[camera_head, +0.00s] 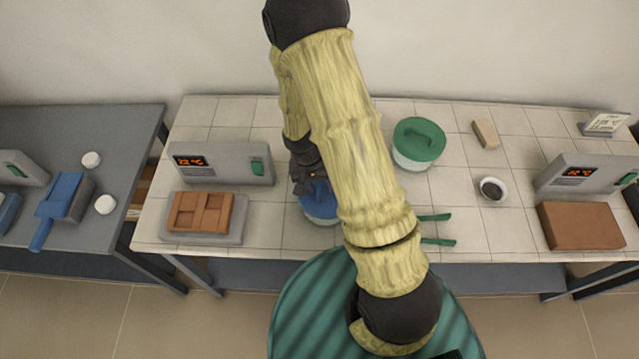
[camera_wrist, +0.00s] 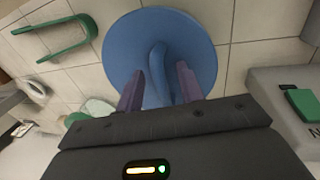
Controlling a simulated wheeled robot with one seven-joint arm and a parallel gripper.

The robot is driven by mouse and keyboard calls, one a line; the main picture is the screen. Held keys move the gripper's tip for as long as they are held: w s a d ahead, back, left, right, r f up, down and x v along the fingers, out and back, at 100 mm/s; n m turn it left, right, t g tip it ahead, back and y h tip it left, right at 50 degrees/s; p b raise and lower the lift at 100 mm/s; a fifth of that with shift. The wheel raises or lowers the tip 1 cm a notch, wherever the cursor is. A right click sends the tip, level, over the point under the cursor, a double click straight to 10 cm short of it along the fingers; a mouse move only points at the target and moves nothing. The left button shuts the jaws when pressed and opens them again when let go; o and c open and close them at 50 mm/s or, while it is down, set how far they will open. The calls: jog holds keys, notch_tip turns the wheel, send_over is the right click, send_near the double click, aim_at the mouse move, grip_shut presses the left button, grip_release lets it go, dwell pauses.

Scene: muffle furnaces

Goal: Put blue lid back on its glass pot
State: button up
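The blue lid (camera_head: 318,209) shows in part at the middle of the white tiled table, under my arm's end. In the wrist view the blue lid (camera_wrist: 195,45) is a round disc with a raised bar handle. My gripper (camera_wrist: 160,88) is over it, its two fingers apart, one on each side of the handle. Gaps show between fingers and handle, so it looks open. In the head view my gripper (camera_head: 310,186) is dark and partly hidden by my arm.
A glass pot with a green lid (camera_head: 418,140) stands right of my arm. Green tongs (camera_head: 438,240) lie near the front edge. Grey furnaces (camera_head: 225,162) stand left and right (camera_head: 590,173). A small bowl (camera_head: 492,189) and a beige block (camera_head: 486,134) are at right.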

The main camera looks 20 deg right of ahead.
jog(key=shift+s+r, duration=0.1)
jog(key=shift+s, duration=0.05)
jog(key=b+v, duration=0.1)
jog(key=v, duration=1.6)
jog(key=shift+r, duration=0.15)
jog(key=s+d+r+n+t+y, duration=0.1)
jog(key=s+d+n+t+y, duration=0.1)
jog(key=s, duration=0.6)
jog(key=shift+d+r+n+t, duration=0.2)
jog(key=shift+d+n+t, duration=0.55)
jog(key=shift+d, duration=0.45)
jog(key=shift+s, duration=0.15)
